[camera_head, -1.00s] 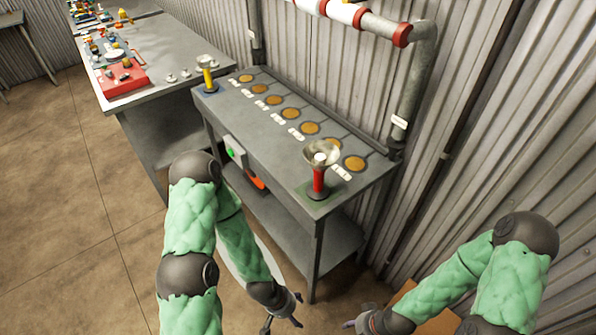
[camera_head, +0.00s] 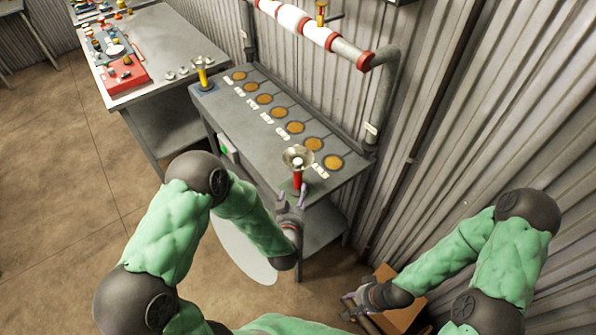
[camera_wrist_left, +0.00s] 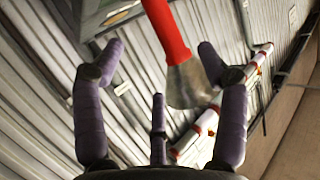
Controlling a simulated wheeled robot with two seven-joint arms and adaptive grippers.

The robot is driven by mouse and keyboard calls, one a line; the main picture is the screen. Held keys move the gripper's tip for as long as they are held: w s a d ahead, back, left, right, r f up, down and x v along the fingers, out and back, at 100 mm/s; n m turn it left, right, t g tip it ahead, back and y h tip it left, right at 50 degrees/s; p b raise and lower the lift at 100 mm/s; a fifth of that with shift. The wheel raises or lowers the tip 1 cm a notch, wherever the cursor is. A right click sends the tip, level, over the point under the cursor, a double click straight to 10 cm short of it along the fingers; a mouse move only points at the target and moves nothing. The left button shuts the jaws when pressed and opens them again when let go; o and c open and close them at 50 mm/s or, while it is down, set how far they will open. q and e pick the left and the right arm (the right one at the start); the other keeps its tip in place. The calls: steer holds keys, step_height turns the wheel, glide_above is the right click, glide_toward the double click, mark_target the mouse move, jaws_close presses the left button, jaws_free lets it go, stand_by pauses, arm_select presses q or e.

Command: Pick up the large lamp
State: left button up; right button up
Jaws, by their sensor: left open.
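The large lamp (camera_head: 297,179) has a red stem and a silvery funnel-shaped head. It stands upright at the near right end of the grey workbench. My left gripper (camera_head: 291,194) is open just in front of the stem, at the bench's near edge. In the left wrist view the lamp (camera_wrist_left: 188,84) shows beyond and between the spread fingers (camera_wrist_left: 160,58), and nothing is held. Whether a finger touches it I cannot tell. My right gripper (camera_head: 352,300) is low at the right, away from the bench, and its fingers are too small to read.
A smaller yellow-stemmed lamp (camera_head: 202,74) stands at the bench's far left end. Several orange discs line the bench top (camera_head: 245,115). A red and white pipe (camera_head: 312,31) runs along the corrugated wall. A cardboard-coloured box (camera_head: 395,316) lies near my right gripper.

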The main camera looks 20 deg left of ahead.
mark_target(299, 180)
arm_select(q)
steer(key=x, duration=0.3)
steer(key=b+x, duration=0.1)
steer(key=x, duration=0.6)
steer(key=shift+w+a+r, duration=0.1)
steer(key=shift+w+r, duration=0.05)
steer(key=shift+w, duration=0.3)
jaws_close()
steer(key=shift+r, duration=0.1)
